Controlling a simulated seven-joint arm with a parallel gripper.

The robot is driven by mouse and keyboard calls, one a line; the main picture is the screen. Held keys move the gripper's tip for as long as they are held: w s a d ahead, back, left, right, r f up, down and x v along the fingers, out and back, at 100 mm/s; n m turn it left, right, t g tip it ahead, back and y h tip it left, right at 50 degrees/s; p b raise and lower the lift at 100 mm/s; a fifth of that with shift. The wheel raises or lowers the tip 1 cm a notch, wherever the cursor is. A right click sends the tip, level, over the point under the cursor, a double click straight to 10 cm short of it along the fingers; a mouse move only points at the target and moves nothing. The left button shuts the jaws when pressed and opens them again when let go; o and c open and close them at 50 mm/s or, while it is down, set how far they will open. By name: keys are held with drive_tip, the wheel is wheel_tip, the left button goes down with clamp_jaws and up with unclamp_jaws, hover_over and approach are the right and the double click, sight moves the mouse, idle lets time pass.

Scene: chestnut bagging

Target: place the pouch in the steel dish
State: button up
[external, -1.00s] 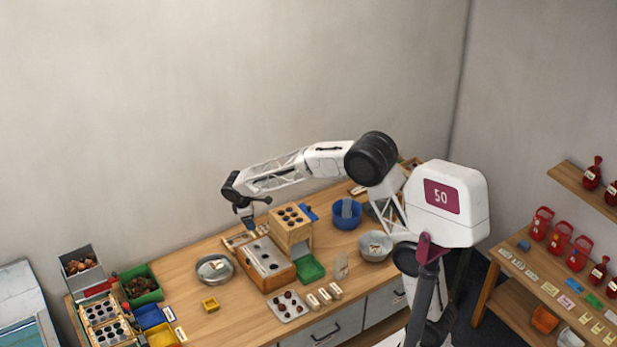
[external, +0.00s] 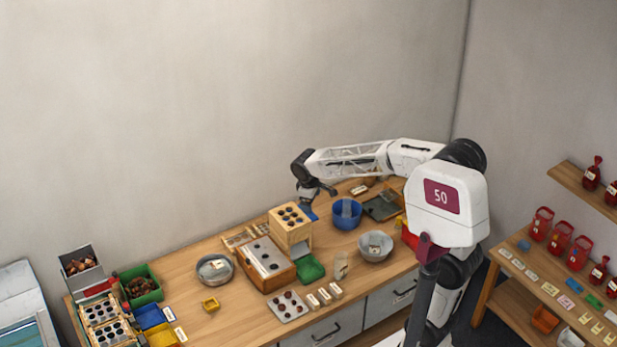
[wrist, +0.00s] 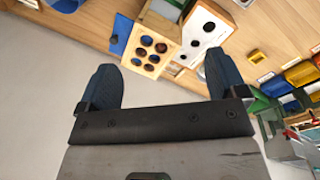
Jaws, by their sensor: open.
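My gripper (external: 316,193) is open and empty, in the air above the back of the bench, left of the blue bowl. In the wrist view its two dark fingers (wrist: 162,82) are wide apart with nothing between them. A shallow round metal dish (external: 215,268), which looks like the steel dish, sits on the left half of the bench; something small and pale seems to lie in it. A small pale, translucent upright packet (external: 341,266), possibly the pouch, stands near the front edge, below and right of my gripper. I cannot tell its contents.
A wooden block with dark holes (external: 290,228) and a white-topped wooden box (external: 266,264) stand mid-bench. The blue bowl (external: 347,213) and a grey bowl (external: 376,247) are on the right. Coloured trays crowd the left end. Bare wood (external: 190,262) surrounds the metal dish.

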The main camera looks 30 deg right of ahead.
drive_tip(key=s+d+m+t, duration=0.1)
drive_tip(key=s+d+m, duration=0.2)
drive_tip(key=s, duration=1.1)
drive_tip(key=s+d+m+y, duration=0.1)
drive_tip(key=s+d+m, duration=0.3)
drive_tip(key=s+d, duration=0.6)
drive_tip(key=s, duration=0.5)
drive_tip(key=shift+d+f+m+t, duration=0.2)
drive_tip(key=shift+m+t, duration=0.1)
drive_tip(key=shift+t, duration=0.1)
